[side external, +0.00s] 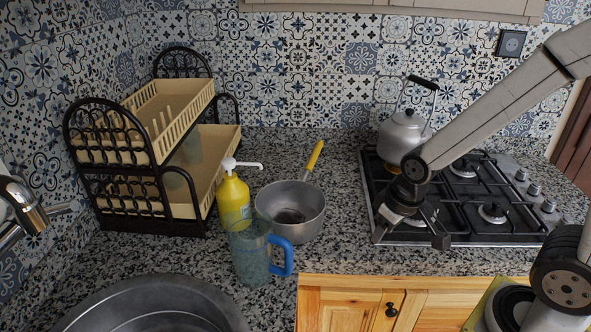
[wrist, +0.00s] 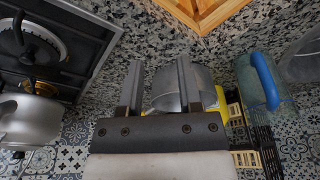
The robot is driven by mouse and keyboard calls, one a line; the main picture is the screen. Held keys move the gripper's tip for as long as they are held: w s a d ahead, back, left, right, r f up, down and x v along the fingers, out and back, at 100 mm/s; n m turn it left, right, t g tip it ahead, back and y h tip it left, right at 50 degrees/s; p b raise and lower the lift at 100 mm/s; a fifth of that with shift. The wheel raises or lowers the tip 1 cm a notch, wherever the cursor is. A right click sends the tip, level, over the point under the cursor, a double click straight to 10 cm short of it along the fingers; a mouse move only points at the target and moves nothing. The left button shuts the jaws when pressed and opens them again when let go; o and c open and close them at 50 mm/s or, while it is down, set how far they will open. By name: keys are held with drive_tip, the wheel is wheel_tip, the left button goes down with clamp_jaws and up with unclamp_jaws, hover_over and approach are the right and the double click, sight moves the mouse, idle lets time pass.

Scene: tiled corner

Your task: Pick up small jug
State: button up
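The small jug (side external: 250,262) is clear bluish plastic with a bright blue handle on its right. It stands upright on the granite counter, in front of the yellow soap bottle and near the sink. In the wrist view the jug (wrist: 262,85) is right of the fingers, with its blue handle showing. My gripper (side external: 409,238) is over the front left part of the stove, well to the right of the jug and apart from it. In the wrist view my gripper (wrist: 159,66) has its two fingers spread, with nothing held between them.
A metal saucepan (side external: 290,208) with a yellow handle stands between jug and stove. The yellow soap bottle (side external: 233,197) is close behind the jug. A sink (side external: 150,303), a two-tier dish rack (side external: 158,150), a kettle (side external: 404,134) and the stove (side external: 462,212) surround the area.

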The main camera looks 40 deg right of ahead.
drive_tip(key=o, duration=0.6)
drive_tip(key=shift+w+a, duration=0.1)
wheel_tip(320, 180, up, 6)
drive_tip(key=f+m, duration=0.1)
drive_tip(key=m, duration=1.1)
hover_over(282, 240)
drive_tip(key=s+d, duration=0.1)
drive_tip(key=shift+s+d+r+g, duration=0.1)
drive_tip(key=shift+s+r+g, duration=0.05)
drive_tip(key=shift+r+g, duration=0.15)
drive_tip(key=shift+a+r+m, duration=0.2)
drive_tip(key=shift+a+m, duration=0.2)
drive_tip(key=shift+a, duration=0.3)
drive_tip(key=shift+w+d+f, duration=0.1)
drive_tip(key=shift+w+f, duration=0.2)
drive_tip(key=shift+f, duration=1)
drive_tip(key=shift+w+f, duration=0.25)
drive_tip(key=shift+f, duration=1)
drive_tip(key=shift+w+d+f, duration=0.1)
drive_tip(key=shift+w+f, duration=0.2)
drive_tip(key=shift+f, duration=1)
drive_tip(key=shift+a, duration=0.1)
